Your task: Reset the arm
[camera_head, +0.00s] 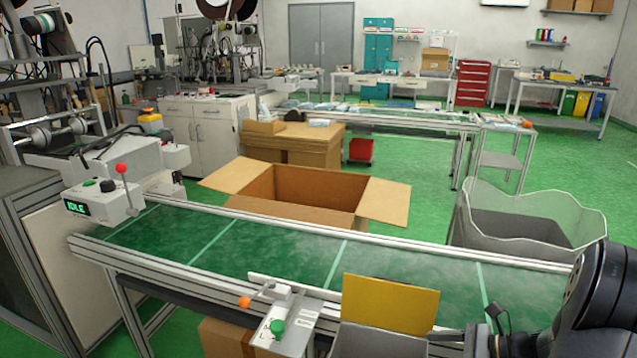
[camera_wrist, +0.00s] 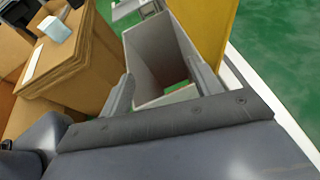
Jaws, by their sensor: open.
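My dark arm reaches in from the lower right of the head view, beside the conveyor. My gripper (camera_wrist: 164,86) shows in the wrist view with its two grey fingers spread apart and nothing between them. Beyond the fingers is an open grey bin (camera_wrist: 138,42) with a yellow panel (camera_wrist: 212,22) at its side. The yellow panel (camera_head: 390,304) also stands at the near edge of the conveyor in the head view. The gripper's fingertips cannot be made out clearly in the head view.
The green conveyor (camera_head: 280,252) is bare. An open cardboard box (camera_head: 290,212) and a grey mesh-sided bin (camera_head: 510,228) stand behind it. A control box with a green button (camera_head: 277,328) is at the front rail. Cardboard (camera_wrist: 75,60) lies left in the wrist view, with a pale packet (camera_wrist: 55,28) on top.

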